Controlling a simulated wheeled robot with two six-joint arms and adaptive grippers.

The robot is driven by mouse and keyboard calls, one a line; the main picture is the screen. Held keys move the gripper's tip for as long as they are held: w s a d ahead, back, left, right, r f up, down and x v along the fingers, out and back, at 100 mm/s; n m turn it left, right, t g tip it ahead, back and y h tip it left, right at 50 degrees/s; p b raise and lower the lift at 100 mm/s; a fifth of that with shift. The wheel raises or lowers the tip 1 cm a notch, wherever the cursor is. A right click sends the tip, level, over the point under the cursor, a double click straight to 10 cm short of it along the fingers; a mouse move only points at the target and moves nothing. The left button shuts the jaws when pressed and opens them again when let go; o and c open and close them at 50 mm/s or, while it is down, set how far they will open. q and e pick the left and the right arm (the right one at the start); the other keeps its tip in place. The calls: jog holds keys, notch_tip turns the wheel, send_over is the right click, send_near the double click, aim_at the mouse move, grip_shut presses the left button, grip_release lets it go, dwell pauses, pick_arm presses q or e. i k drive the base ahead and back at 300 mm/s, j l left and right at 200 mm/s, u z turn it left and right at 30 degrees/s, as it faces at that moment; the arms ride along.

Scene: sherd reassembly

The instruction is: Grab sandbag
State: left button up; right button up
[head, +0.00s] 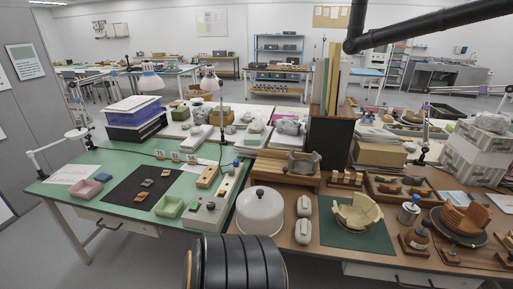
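Two small pale, rounded objects that look like sandbags lie on the brown table, one behind the other. The far one (304,206) and the near one (303,231) sit between a white dome (261,211) and a dark green mat (340,234). Each has a greyish patch on top; they are too small to be sure what they are. Neither of my grippers shows in the head view.
A tan, partly assembled bowl (358,213) stands on the mat. A reddish-brown vessel (465,219) stands on a dark round stand at right. Left, a green table (123,211) carries a black mat (143,185) with sherds. Behind the dome is a wooden rack (271,170).

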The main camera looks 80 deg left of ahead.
aim_at(303, 227)
jog(key=u, duration=1.95)
